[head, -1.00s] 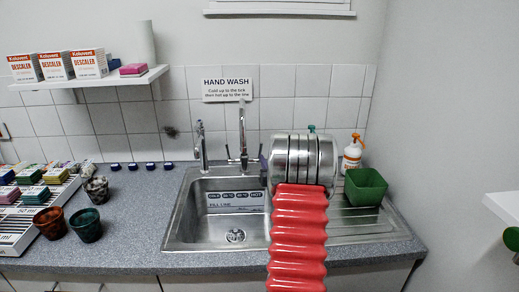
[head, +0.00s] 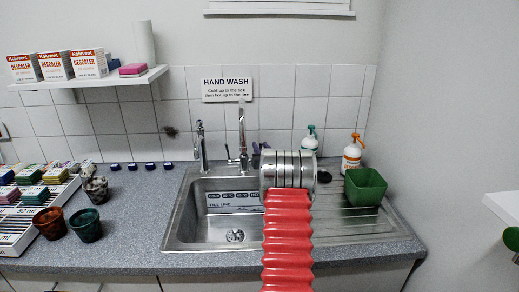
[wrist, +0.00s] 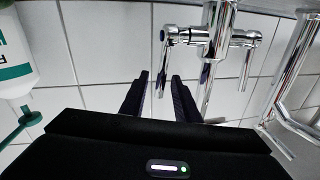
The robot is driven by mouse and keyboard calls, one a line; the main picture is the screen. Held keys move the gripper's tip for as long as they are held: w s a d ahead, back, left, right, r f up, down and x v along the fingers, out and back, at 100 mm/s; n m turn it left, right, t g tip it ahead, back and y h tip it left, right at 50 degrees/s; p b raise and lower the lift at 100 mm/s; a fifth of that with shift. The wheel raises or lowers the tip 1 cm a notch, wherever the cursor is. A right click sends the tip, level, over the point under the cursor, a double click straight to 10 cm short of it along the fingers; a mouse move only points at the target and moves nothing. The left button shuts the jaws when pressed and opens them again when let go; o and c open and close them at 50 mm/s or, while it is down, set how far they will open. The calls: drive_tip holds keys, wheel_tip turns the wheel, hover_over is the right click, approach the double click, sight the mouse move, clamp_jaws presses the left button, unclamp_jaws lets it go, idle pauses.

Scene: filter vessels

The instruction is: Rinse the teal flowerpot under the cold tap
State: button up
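The teal flowerpot (head: 86,225) stands upright on the counter left of the sink, beside a brown pot (head: 49,223). The mixer tap (head: 242,135) rises behind the sink; in the wrist view its chrome body (wrist: 221,35) appears upside down. Its blue-marked lever (wrist: 162,62) lines up with the gap between my fingertips; I cannot tell whether they touch it. My gripper (wrist: 160,88) is open and holds nothing. In the head view its dark fingers (head: 262,147) show by the tap's right side, partly hidden by my arm.
The sink basin (head: 205,228) looks empty. A second tap (head: 201,148) stands left of the mixer. A green tub (head: 365,187) sits on the drainer, with an orange-topped bottle (head: 351,153) and green-topped bottle (head: 309,140) behind. A marbled pot (head: 96,190) stands left.

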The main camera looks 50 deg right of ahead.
drive_tip(key=shift+w+d, duration=0.1)
drive_tip(key=shift+w, duration=0.05)
drive_tip(key=shift+c, duration=0.5)
clamp_jaws()
